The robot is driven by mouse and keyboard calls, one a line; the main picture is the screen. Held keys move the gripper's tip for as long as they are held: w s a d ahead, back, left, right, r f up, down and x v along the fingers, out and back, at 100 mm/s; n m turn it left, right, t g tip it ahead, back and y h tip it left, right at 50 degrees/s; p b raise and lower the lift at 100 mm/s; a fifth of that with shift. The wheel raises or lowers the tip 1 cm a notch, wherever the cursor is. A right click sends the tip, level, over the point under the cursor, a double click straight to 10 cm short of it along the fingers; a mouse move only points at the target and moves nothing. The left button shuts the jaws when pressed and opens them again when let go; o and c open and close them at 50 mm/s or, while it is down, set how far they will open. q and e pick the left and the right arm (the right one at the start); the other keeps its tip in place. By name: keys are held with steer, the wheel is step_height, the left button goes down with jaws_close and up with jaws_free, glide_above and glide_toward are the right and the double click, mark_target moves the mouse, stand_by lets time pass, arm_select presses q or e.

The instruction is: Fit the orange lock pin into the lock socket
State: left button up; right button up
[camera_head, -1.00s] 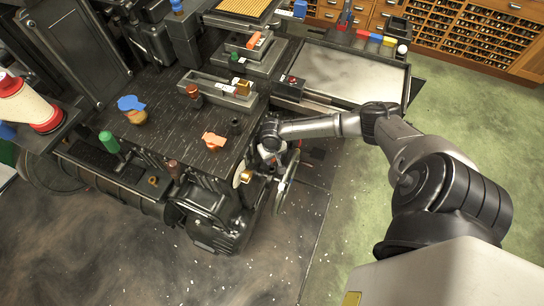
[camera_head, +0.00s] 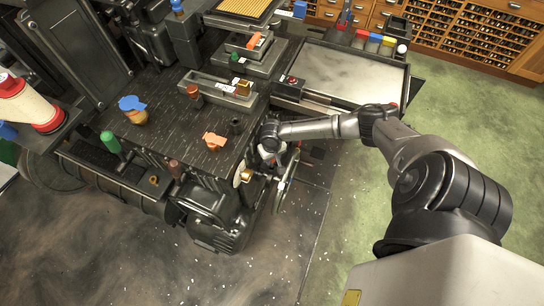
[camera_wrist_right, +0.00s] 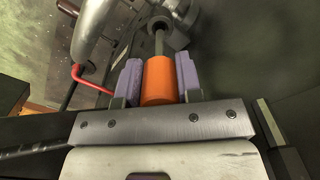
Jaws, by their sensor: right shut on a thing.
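The orange lock pin (camera_wrist_right: 159,80) is in the right wrist view, with a thick orange body and a thin grey shaft pointing away from the gripper. My right gripper (camera_wrist_right: 160,78) is shut on its orange body between two purple pads. The shaft's far end meets a dark round fitting (camera_wrist_right: 161,22), which looks like the lock socket. I cannot tell whether the tip is inside it or only in front of it. In the head view my right gripper (camera_head: 272,152) is low beside the machine's right edge, and the pin is mostly hidden. My left gripper is not in view.
The black machine top (camera_head: 185,145) carries an orange clip-like piece (camera_head: 214,140) and a short black cylinder (camera_head: 236,126). A handwheel (camera_head: 287,180) stands close below my right gripper. A pale metal slab (camera_head: 350,75) lies behind. Green floor to the right is open.

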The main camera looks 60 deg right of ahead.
mark_target(272, 161)
steer(key=shift+f+b, duration=0.3)
steer(key=shift+f, duration=0.55)
steer(key=shift+f+b, duration=0.3)
steer(key=shift+f, duration=0.5)
steer(key=shift+f+b, duration=0.3)
steer(key=shift+f, duration=0.5)
steer(key=shift+f, duration=0.4)
steer(key=o, duration=1)
step_height(272, 161, up, 13)
steer(key=p, duration=0.3)
steer(key=shift+f+p, duration=0.2)
steer(key=shift+p, duration=0.2)
steer(key=shift+r, duration=0.6)
